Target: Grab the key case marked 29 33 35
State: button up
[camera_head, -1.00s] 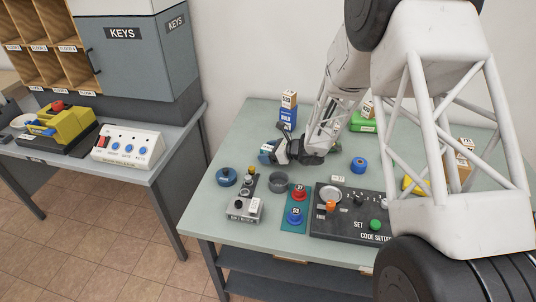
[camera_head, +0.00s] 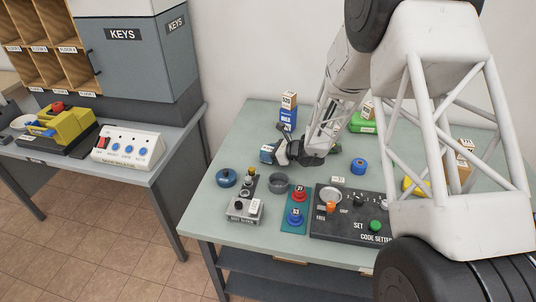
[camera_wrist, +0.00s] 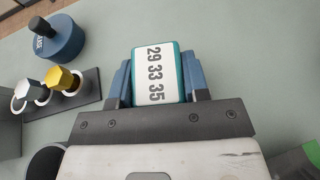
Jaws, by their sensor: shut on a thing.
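The key case marked 29 33 35 (camera_wrist: 156,75) is teal with a white label and shows between my gripper's blue fingers in the wrist view. My gripper (camera_wrist: 158,88) is shut on it, one finger along each side. In the head view my gripper (camera_head: 277,153) is over the green table, left of its middle, with the case (camera_head: 267,149) at its tip. I cannot tell for sure whether the case touches the table.
A round blue container (camera_head: 226,178) and a grey device with knobs (camera_head: 243,208) stand nearby. A grey ring-shaped dish (camera_head: 278,183), a code setter panel (camera_head: 350,213) and a tall blue and white box (camera_head: 288,112) are around my gripper. A blue cylinder (camera_head: 359,166) stands to the right.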

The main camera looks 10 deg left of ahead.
aim_at(268, 148)
jog(key=shift+r, duration=0.15)
jog(key=shift+r, duration=4.85)
